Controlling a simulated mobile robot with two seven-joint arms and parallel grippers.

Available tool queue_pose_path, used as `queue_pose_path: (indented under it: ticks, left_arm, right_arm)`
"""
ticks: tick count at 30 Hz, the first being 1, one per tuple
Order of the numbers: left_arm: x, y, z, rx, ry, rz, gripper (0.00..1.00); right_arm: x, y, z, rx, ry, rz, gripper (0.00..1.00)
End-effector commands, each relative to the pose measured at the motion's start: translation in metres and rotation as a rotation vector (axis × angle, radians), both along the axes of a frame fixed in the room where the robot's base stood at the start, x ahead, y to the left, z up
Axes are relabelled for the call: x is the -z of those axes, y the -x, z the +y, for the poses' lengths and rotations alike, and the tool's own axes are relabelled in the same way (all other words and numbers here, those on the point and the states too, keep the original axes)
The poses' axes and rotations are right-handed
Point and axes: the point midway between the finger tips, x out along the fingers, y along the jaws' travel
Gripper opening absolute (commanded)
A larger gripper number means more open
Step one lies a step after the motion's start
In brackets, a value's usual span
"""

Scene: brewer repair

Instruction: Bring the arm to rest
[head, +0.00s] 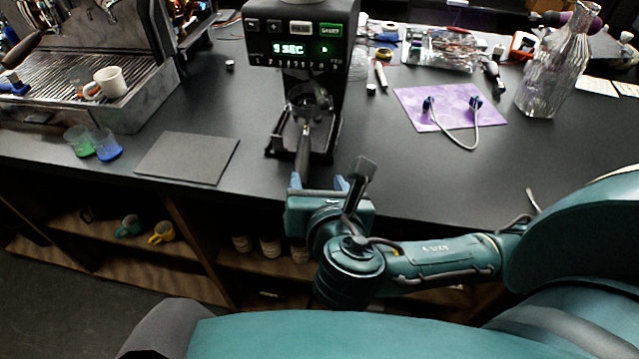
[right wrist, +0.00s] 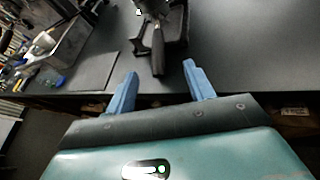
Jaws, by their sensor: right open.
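My right gripper (head: 318,182) is at the front edge of the counter, just in front of the black coffee grinder (head: 300,75). Its blue fingers are spread apart and empty, which also shows in the right wrist view (right wrist: 158,85). A portafilter with a dark handle (head: 303,155) sits in the grinder, its handle pointing toward my gripper. In the right wrist view the handle (right wrist: 158,62) lies ahead of and between the fingertips, apart from them. My right arm (head: 440,258) comes in from the right, over the counter's front edge. My left gripper is not in view.
An espresso machine (head: 140,95) with a white cup (head: 108,82) stands at left. Green and blue glasses (head: 106,146) and a dark mat (head: 188,158) lie nearby. At right are a purple mat (head: 450,118) with a cable and a glass carafe (head: 552,75). Shelves hold cups below.

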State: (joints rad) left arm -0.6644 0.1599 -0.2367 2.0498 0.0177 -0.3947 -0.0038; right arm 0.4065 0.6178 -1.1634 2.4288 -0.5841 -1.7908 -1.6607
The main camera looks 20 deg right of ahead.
Motion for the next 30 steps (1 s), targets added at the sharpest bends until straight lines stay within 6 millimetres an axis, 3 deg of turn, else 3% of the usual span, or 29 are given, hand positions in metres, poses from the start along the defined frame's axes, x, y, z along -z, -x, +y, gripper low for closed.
queue_pose_path:
  ticks: [8, 13, 17, 22, 26, 30]
  left_arm:
    - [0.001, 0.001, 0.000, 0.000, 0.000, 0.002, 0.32]
    - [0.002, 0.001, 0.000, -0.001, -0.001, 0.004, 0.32]
    - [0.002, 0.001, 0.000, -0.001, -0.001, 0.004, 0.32]
    - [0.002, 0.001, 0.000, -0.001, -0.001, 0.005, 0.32]
    - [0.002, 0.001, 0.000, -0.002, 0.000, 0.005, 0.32]
    - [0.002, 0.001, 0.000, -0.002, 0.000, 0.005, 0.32]
  right_arm:
    - [-0.003, 0.007, 0.002, 0.000, -0.001, 0.001, 0.53]
    - [0.018, 0.005, 0.017, 0.002, -0.173, 0.035, 0.53]
    - [0.060, 0.006, 0.047, 0.063, -0.587, 0.119, 0.53]
    - [0.124, 0.019, 0.072, 0.339, -1.300, 0.247, 0.53]
    - [0.168, 0.037, 0.065, 0.663, -1.801, 0.274, 0.53]
    - [0.202, 0.061, 0.038, 0.978, -2.189, 0.209, 0.53]
